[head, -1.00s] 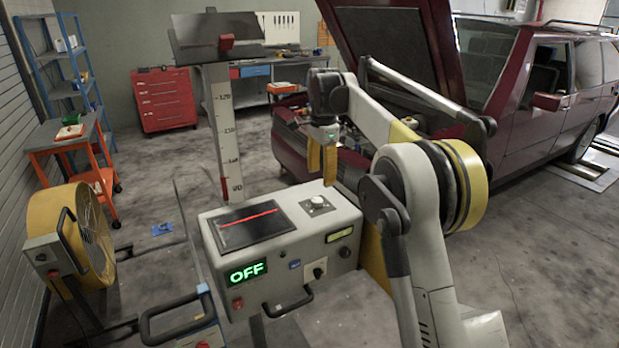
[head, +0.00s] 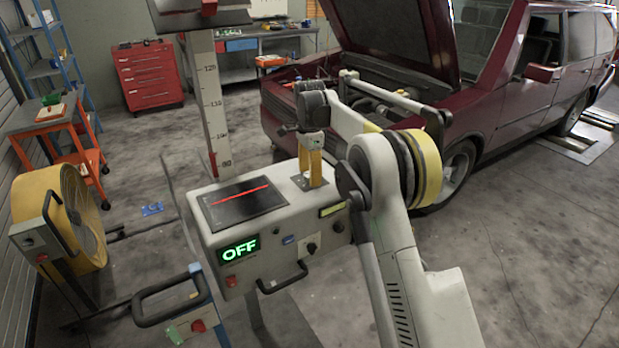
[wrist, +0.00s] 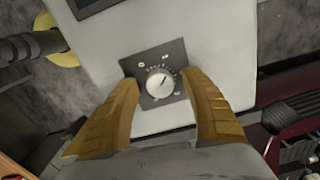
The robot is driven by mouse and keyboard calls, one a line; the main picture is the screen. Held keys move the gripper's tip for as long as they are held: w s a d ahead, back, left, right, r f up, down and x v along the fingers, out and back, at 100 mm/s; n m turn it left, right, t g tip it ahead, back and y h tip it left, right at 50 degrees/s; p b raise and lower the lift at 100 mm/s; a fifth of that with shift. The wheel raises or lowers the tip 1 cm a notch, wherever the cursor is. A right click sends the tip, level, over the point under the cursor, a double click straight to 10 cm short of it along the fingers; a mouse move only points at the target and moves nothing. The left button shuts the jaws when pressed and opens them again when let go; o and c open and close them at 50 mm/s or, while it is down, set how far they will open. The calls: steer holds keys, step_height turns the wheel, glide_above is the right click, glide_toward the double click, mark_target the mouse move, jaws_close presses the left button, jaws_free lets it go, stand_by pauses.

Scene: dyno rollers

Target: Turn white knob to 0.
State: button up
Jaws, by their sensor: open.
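The white knob (wrist: 160,83) sits on a dark square dial plate (wrist: 153,62) with printed marks, on top of the white control box (head: 222,249). In the wrist view the knob lies between the two yellow fingers of my gripper (wrist: 161,90), with a gap on both sides. The gripper is open. In the head view my gripper (head: 312,182) points down over the dial plate and hides the knob. A small mark on the knob points up and to the right in the wrist view. The printed numbers are too small to read surely.
The box also has a dark panel with a red line (head: 243,203), a green OFF display (head: 240,248), a small black knob (head: 311,248) and a front handle (head: 283,280). A measuring post (head: 208,90) rises behind it. A yellow fan (head: 65,220) stands left, the red car (head: 480,90) right.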

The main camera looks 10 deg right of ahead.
jaws_close()
steer(key=shift+n, duration=0.3)
steer(key=n+p, duration=0.1)
steer(key=n, duration=0.1)
steer(key=shift+n+p, duration=0.3)
steer(key=n+p, duration=0.1)
steer(key=n, duration=0.3)
steer(key=shift+n, duration=0.3)
steer(key=n+p, duration=0.1)
steer(key=n, duration=0.2)
steer(key=shift+n, duration=2.1)
